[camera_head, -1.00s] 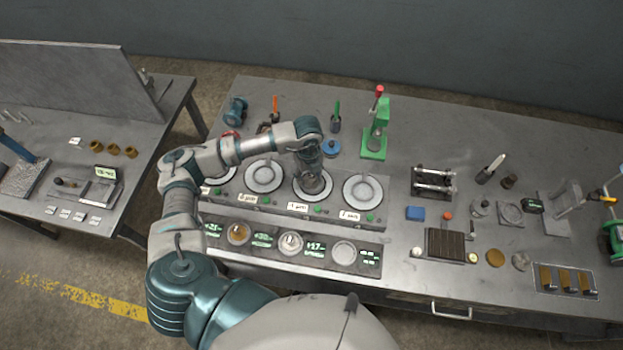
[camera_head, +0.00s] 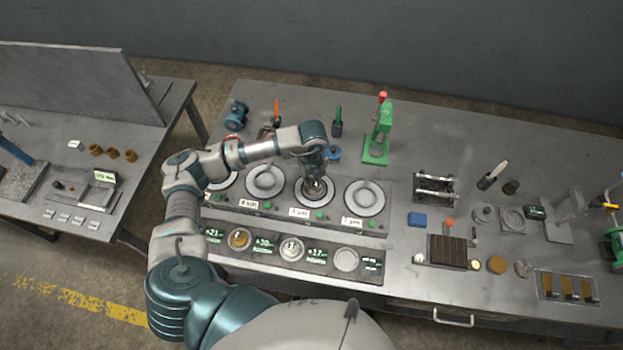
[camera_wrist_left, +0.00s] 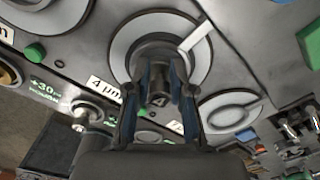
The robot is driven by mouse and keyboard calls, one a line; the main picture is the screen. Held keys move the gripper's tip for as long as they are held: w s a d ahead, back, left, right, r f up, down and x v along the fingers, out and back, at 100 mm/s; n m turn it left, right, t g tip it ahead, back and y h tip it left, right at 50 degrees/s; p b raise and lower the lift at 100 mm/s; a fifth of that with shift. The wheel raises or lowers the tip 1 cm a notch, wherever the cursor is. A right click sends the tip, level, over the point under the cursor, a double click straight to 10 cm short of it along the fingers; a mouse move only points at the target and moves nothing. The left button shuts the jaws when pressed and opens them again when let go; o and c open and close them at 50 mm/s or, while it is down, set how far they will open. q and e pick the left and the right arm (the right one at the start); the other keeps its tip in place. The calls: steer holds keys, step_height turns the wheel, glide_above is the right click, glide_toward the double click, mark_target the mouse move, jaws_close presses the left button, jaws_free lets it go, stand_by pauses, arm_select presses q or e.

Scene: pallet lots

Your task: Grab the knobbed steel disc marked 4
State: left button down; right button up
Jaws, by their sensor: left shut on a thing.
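The knobbed steel disc marked 4 (camera_wrist_left: 159,99) is dark grey and sits between the fingers of my left gripper (camera_wrist_left: 160,118) in the left wrist view. In the head view my left gripper (camera_head: 316,188) points down over the plate labelled 4 µm, third in a row of round pale plates. The gripper hides most of the disc there. I cannot tell whether the disc touches the plate. My right gripper is not in view.
Other round plates (camera_head: 364,198) stand on both sides in the same grey station. A lower panel with green displays (camera_head: 316,252) lies in front. A green press (camera_head: 376,146) and a blue round piece (camera_head: 333,153) stand behind. The bench's right side holds many small tools.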

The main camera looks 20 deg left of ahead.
arm_select(q)
steer(key=r, duration=0.3)
steer(key=shift+s+d, duration=0.3)
steer(key=shift+d, duration=0.05)
steer(key=s+d, duration=0.2)
steer(key=s+d+b, duration=0.1)
steer(key=s+d, duration=0.1)
steer(key=s+d+r, duration=0.1)
steer(key=s+d, duration=0.1)
steer(key=d, duration=0.1)
steer(key=shift+b, duration=0.3)
steer(key=s+d, duration=0.4)
steer(key=d, duration=0.1)
steer(key=shift+s+r, duration=0.25)
steer(key=shift+r, duration=0.15)
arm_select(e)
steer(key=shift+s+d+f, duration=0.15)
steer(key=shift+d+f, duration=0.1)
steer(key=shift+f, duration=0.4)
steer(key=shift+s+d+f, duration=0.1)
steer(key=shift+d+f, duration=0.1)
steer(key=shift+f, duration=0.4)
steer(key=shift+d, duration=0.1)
arm_select(q)
steer(key=shift+c, duration=1.9)
jaws_free()
steer(key=shift+a, duration=0.15)
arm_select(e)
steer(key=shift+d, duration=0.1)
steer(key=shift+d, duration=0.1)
